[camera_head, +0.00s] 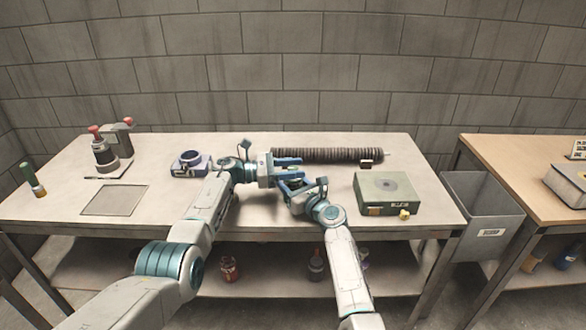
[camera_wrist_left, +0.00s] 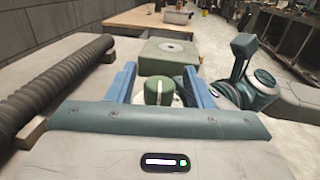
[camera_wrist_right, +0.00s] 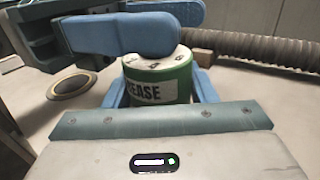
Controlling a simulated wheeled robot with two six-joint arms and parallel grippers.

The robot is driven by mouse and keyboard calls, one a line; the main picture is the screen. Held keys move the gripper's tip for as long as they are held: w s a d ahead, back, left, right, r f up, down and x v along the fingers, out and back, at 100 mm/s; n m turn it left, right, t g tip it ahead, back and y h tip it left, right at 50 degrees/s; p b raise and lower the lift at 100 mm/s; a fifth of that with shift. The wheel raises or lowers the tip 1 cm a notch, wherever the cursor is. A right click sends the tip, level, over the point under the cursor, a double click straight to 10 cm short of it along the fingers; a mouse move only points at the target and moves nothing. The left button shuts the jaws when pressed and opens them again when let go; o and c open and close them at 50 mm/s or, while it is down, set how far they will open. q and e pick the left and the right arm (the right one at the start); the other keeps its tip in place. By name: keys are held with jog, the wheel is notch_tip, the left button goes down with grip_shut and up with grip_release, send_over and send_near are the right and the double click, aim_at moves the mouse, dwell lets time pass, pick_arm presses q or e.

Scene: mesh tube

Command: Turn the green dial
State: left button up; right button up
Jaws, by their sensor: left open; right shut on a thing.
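The green dial (camera_wrist_left: 157,91) with a white pointer line stands between the two blue fingers of my left gripper (camera_wrist_left: 160,82). That gripper is open, with a finger on either side. In the right wrist view, a green can (camera_wrist_right: 160,84) lettered "EASE" has a white top with dark marks. My right gripper (camera_wrist_right: 158,92) is shut on the can's body. A blue left finger crosses above the can's top and hides the dial there. In the head view, my left gripper (camera_head: 296,170) and right gripper (camera_head: 302,188) meet near the table's middle; they hide the can and dial.
A dark ribbed tube (camera_head: 325,155) lies along the table's back. A green box (camera_head: 375,198) stands to the right, with a small yellow piece (camera_head: 404,214) near it. A blue-grey ring device (camera_head: 190,164), a red-knobbed unit (camera_head: 108,150) and a grey plate (camera_head: 114,200) are left.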

pick_arm(q)
jog(key=c, duration=1)
jog(key=shift+f+n+t, duration=0.15)
jog(key=shift+n+t, duration=0.25)
jog(key=shift+t, duration=0.3)
jog(key=n+t+y, duration=0.2)
jog(key=n+t, duration=0.1)
jog(key=t, duration=0.1)
jog(key=n+t+y, duration=0.5)
jog(key=t, duration=0.1)
jog(key=shift+n+t, duration=0.3)
jog(key=shift+t, duration=0.1)
jog(key=o, duration=1)
